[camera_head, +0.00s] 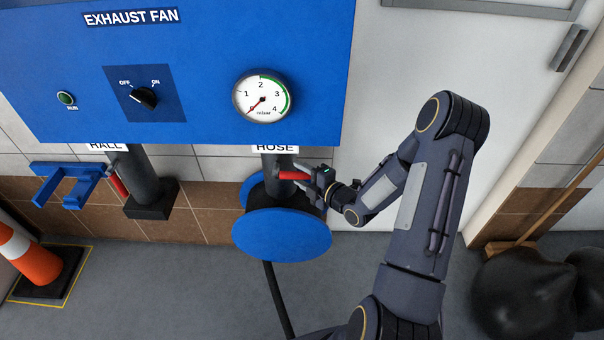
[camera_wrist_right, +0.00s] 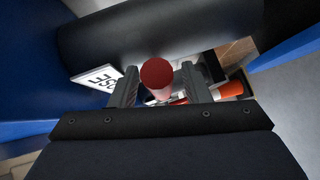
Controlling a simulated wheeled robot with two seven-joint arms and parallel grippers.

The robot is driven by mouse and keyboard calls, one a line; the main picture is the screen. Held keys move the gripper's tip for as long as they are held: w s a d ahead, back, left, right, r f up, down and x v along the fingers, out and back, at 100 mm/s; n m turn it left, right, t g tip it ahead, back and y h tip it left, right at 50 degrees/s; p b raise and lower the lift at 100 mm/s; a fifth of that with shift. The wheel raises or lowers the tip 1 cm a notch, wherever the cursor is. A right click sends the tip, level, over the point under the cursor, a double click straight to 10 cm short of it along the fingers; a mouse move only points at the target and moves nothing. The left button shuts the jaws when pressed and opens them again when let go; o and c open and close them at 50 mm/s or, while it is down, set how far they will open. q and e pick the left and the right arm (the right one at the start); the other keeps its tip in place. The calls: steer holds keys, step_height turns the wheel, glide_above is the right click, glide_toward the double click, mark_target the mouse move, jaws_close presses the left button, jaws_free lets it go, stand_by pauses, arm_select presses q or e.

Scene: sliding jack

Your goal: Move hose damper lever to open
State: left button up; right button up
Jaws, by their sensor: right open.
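The hose damper lever (camera_head: 293,175) is a red handle sticking out to the right from the dark duct under the HOSE label (camera_head: 275,147). My right gripper (camera_head: 318,176) is at the lever's free end in the head view. In the right wrist view the lever's round red end (camera_wrist_right: 157,73) sits between the two open fingers of the gripper (camera_wrist_right: 158,88), with small gaps on both sides. The dark duct (camera_wrist_right: 160,35) lies just beyond. My left gripper is not in view.
A blue hose reel (camera_head: 282,235) stands below the duct. The blue exhaust fan panel (camera_head: 200,110) hangs above, with a gauge (camera_head: 262,97). The hall duct (camera_head: 150,185) has its own red lever (camera_head: 118,180). A traffic cone (camera_head: 28,258) stands at left; dark bags (camera_head: 525,290) lie at right.

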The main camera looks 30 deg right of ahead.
jaws_close()
stand_by(0.3)
